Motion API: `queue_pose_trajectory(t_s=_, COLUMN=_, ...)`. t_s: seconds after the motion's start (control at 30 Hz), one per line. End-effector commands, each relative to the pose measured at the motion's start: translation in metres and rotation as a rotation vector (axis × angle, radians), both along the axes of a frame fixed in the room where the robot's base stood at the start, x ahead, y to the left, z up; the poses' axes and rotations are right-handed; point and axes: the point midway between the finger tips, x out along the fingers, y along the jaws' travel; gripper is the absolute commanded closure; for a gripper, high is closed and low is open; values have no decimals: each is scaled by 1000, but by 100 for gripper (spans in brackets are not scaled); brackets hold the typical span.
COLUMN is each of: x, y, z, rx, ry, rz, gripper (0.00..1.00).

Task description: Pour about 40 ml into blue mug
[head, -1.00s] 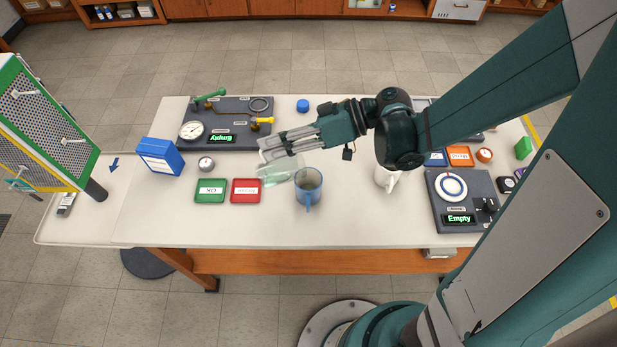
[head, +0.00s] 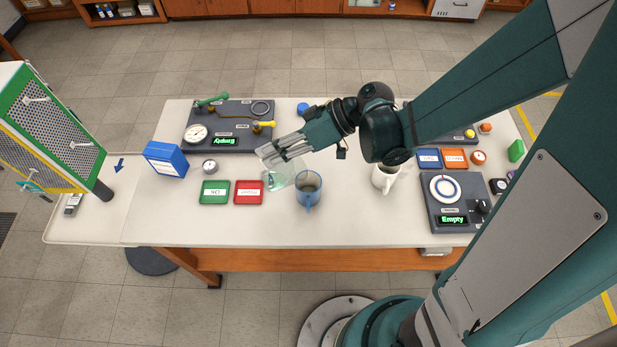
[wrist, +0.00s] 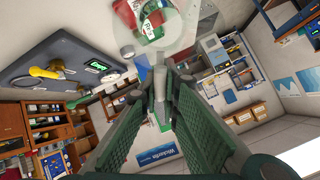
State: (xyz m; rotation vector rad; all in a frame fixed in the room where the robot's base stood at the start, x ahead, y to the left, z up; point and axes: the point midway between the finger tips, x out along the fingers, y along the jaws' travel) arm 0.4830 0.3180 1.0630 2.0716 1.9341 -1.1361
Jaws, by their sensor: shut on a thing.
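The blue mug (head: 308,197) stands upright on the table near its front middle, handle toward the front edge. A clear vessel (head: 286,174) is tilted just left of and behind the mug. Its right end overlaps or nearly meets the mug's rim; I cannot tell whether they touch. My gripper (head: 271,156) is shut on the clear vessel. In the wrist view the clear vessel (wrist: 176,42) shows beyond the fingertips of my gripper (wrist: 160,92). A pale green tint shows in the vessel; the liquid level is not readable. The mug's inside is too small to judge.
A white mug (head: 385,178) stands to the right. A red tray (head: 248,192) and a green tray (head: 214,192) lie to the left, with a blue box (head: 166,159) beyond. A gauge panel (head: 232,112) is behind; a dial panel (head: 458,212) is at right.

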Motion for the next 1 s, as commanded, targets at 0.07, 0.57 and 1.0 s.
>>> queue_pose_trajectory(t_s=0.07, x=-1, y=2, z=3, rx=-19, ry=-2, rz=2, gripper=100)
queue_pose_trajectory(t_s=0.57, x=-1, y=8, z=3, rx=-187, ry=-23, rz=3, gripper=100)
queue_pose_trajectory(t_s=1.0, x=-1, y=15, z=1, rx=-322, ry=-38, rz=3, gripper=100)
